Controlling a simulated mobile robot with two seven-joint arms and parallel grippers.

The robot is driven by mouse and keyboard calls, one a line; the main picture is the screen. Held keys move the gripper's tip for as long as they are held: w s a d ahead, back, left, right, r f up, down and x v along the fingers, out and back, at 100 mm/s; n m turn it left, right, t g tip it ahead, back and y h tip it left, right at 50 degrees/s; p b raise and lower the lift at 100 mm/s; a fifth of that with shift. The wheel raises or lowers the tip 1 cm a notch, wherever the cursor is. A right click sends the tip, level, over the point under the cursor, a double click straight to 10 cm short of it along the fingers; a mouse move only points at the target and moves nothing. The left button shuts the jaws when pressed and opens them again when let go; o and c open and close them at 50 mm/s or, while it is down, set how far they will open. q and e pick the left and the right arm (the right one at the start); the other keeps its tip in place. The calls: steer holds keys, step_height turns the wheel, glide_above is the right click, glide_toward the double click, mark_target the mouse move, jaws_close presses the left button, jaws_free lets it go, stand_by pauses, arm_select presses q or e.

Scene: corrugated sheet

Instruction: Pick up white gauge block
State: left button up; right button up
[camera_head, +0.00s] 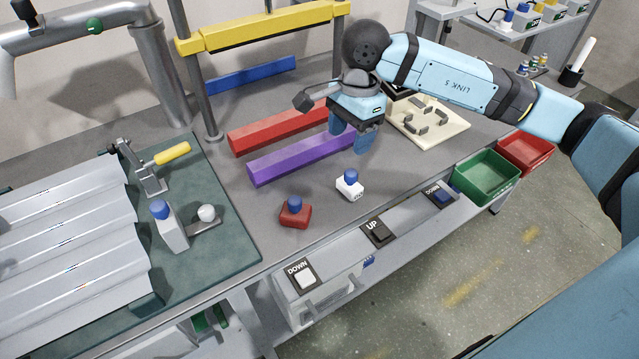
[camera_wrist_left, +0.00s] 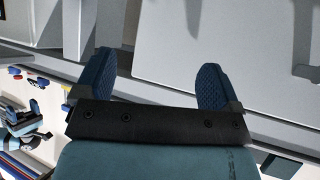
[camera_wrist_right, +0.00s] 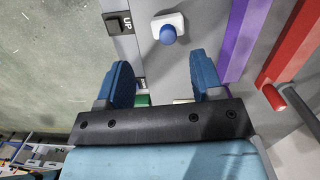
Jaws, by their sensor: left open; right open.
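The white gauge block (camera_head: 350,187) with a blue knob on top stands on the grey bench, right of the red block and in front of the purple bar. It also shows in the right wrist view (camera_wrist_right: 168,27), beyond the fingertips and roughly between them. My right gripper (camera_head: 351,139) is open and empty above the bench, behind the white gauge block and over the end of the purple bar. Its fingers (camera_wrist_right: 160,75) are apart from the block. My left gripper (camera_wrist_left: 155,80) is open and empty in its own wrist view; it does not show in the head view.
A red block (camera_head: 295,213) with a blue knob stands left of the white one. Purple (camera_head: 300,158) and red (camera_head: 270,130) bars lie behind. Buttons (camera_head: 378,232) line the front edge. Green (camera_head: 486,176) and red (camera_head: 525,152) bins are at right. A corrugated sheet (camera_head: 60,240) lies left.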

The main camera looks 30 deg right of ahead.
mark_target(352, 172)
steer(key=shift+h, duration=0.7)
steer(key=f, duration=0.4)
steer(key=d+f, duration=0.1)
steer(key=f, duration=0.3)
steer(key=f+b, duration=0.1)
steer(key=f, duration=0.4)
steer(key=shift+w+d, duration=0.4)
steer(key=c, duration=1)
